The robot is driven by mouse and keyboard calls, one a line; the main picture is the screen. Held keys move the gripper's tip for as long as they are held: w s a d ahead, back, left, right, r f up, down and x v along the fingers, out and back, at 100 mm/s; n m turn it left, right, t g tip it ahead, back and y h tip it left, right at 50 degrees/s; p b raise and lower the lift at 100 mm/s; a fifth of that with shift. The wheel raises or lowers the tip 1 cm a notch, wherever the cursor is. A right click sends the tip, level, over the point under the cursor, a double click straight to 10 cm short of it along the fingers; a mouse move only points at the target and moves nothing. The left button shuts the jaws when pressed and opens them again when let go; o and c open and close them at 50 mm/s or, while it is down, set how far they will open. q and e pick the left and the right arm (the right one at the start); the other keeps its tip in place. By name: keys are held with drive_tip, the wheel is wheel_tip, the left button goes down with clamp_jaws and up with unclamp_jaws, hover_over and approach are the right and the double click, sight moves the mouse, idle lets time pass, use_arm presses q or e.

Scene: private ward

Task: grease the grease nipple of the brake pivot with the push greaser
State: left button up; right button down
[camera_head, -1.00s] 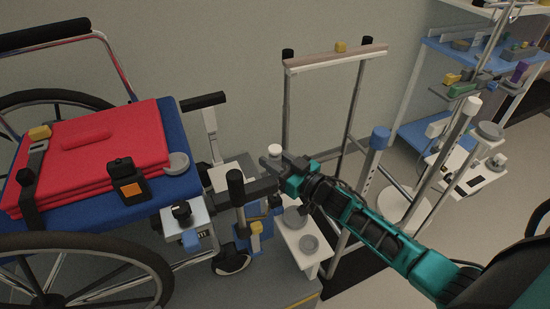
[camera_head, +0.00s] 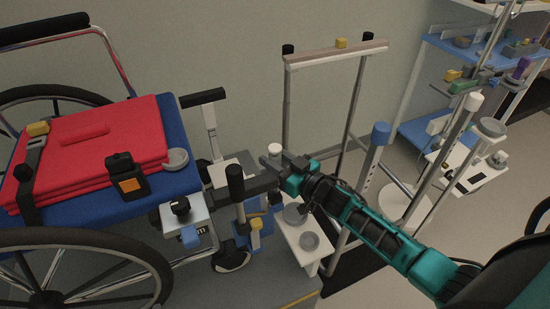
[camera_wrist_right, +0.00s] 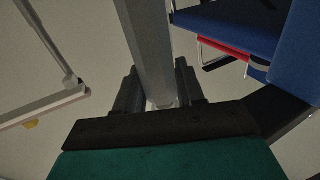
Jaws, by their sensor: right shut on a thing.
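My right gripper (camera_head: 283,172) reaches in from the right and is shut on a grey bar-like tool (camera_head: 262,184), seemingly the push greaser. The bar points left towards an upright black handle (camera_head: 235,181) beside the wheelchair. In the right wrist view the grey bar (camera_wrist_right: 152,45) runs away from between the dark fingers (camera_wrist_right: 158,95). Whether its far end touches anything is hidden behind the handle. I cannot make out the grease nipple, and cannot tell which part is the brake pivot. My left gripper is not in view.
The wheelchair's blue seat (camera_head: 185,182) carries red folded cloth (camera_head: 100,150). A white-topped knob (camera_head: 275,149) stands just behind my gripper. A walking frame (camera_head: 335,58) and drip pole (camera_head: 455,125) stand behind and right.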

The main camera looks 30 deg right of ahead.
drive_tip(key=shift+f+b, duration=0.45)
drive_tip(key=shift+f, duration=0.2)
drive_tip(key=c, duration=0.6)
unclamp_jaws()
drive_tip(key=shift+f, duration=0.1)
drive_tip(key=shift+s, duration=0.1)
drive_tip(key=s+d+r+p, duration=0.2)
drive_tip(key=s+p, duration=0.1)
drive_tip(key=s, duration=0.3)
drive_tip(key=s+d+r+p, duration=0.2)
drive_tip(key=s+p, duration=0.1)
drive_tip(key=s, duration=0.3)
drive_tip(key=shift+p, duration=0.3)
drive_tip(key=shift+d, duration=0.1)
